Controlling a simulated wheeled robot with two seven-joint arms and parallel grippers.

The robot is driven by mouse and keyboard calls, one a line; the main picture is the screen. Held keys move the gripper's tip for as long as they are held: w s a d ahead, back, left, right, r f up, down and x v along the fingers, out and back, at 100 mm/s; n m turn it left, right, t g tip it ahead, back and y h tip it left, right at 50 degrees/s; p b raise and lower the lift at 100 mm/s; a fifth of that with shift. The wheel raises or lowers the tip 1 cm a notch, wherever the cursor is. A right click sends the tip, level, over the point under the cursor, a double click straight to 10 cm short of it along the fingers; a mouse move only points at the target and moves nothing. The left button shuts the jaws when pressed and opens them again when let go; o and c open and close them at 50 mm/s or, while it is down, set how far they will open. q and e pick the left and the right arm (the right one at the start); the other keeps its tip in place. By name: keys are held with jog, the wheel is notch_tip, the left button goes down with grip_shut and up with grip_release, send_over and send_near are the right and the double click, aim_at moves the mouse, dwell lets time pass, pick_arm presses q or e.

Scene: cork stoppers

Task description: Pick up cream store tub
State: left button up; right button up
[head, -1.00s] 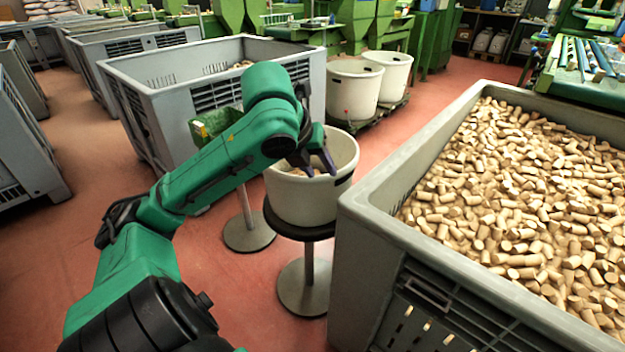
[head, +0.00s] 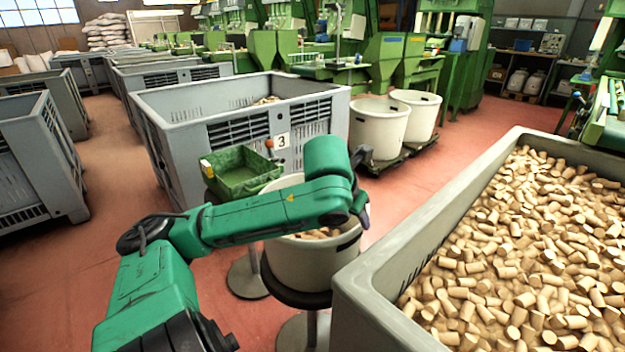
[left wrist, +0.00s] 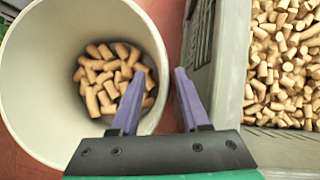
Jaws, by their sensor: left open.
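A cream tub (head: 308,266) with cork stoppers in it stands upright on a round black-topped stand. In the left wrist view its pale inner wall (left wrist: 38,85) fills the left side. My left gripper (head: 364,208) is at the tub's right rim, open. In the left wrist view the two purple fingers of my left gripper (left wrist: 157,88) point down, one over the tub's mouth and one outside, with the rim showing between them. I cannot tell whether they touch it. My left forearm hides part of the tub's mouth. My right gripper is not in view.
A large grey crate (head: 385,296) full of corks stands close to the tub's right. A green tray (head: 243,180) is behind left, before another grey crate (head: 180,165). Two more cream tubs (head: 377,130) stand on a dolly behind.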

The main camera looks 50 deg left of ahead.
aim_at(358, 223)
pick_arm(q)
jog(key=x, duration=0.4)
jog(key=shift+w+f, duration=0.1)
jog(key=shift+f, duration=0.05)
grip_shut()
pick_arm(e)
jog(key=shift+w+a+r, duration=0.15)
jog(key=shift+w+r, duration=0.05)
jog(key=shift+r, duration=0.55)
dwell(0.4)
